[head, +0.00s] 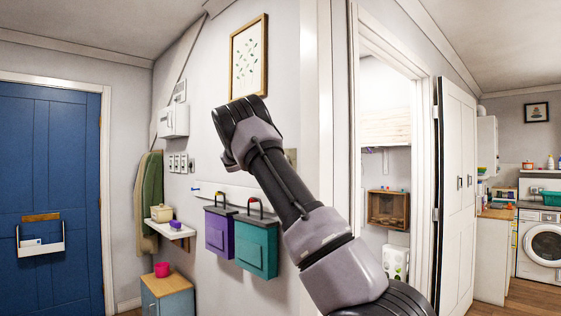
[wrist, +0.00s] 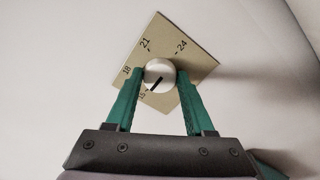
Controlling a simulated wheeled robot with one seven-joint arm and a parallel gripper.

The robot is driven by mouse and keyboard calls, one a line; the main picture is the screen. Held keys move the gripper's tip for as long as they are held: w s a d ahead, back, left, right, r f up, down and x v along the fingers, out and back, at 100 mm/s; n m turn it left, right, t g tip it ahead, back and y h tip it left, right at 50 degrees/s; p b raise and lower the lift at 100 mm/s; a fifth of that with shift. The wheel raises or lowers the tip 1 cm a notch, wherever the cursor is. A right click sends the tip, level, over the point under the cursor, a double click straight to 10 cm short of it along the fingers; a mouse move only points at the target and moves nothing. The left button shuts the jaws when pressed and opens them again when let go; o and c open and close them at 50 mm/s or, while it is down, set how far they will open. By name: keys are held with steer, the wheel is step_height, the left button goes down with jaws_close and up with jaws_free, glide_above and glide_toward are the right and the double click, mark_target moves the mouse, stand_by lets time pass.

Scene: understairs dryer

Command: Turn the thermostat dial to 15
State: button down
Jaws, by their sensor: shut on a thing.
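The thermostat is a beige square plate (wrist: 197,62) on the wall, turned diagonally in the wrist view. It carries the marks 18, 21 and 24, and a partly hidden mark at the lower left that looks like 15. Its round silver dial (wrist: 160,65) has a black pointer line aimed to the lower left, close to that lowest mark. My gripper (wrist: 160,74) has its green fingers on either side of the dial and is shut on it. In the head view my arm hides the gripper's fingers and the dial.
A purple box (head: 219,232) and a teal box (head: 256,250) hang on the wall below my arm. A framed picture (head: 248,57) hangs above it. A white door frame and doorway stand to the right. A blue door (head: 48,170) is at the far left.

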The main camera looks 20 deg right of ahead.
steer(key=shift+c, duration=1.4)
jaws_free()
steer(key=shift+a, duration=0.1)
steer(key=v, duration=1)
steer(key=shift+a, duration=0.25)
steer(key=shift+s, duration=0.15)
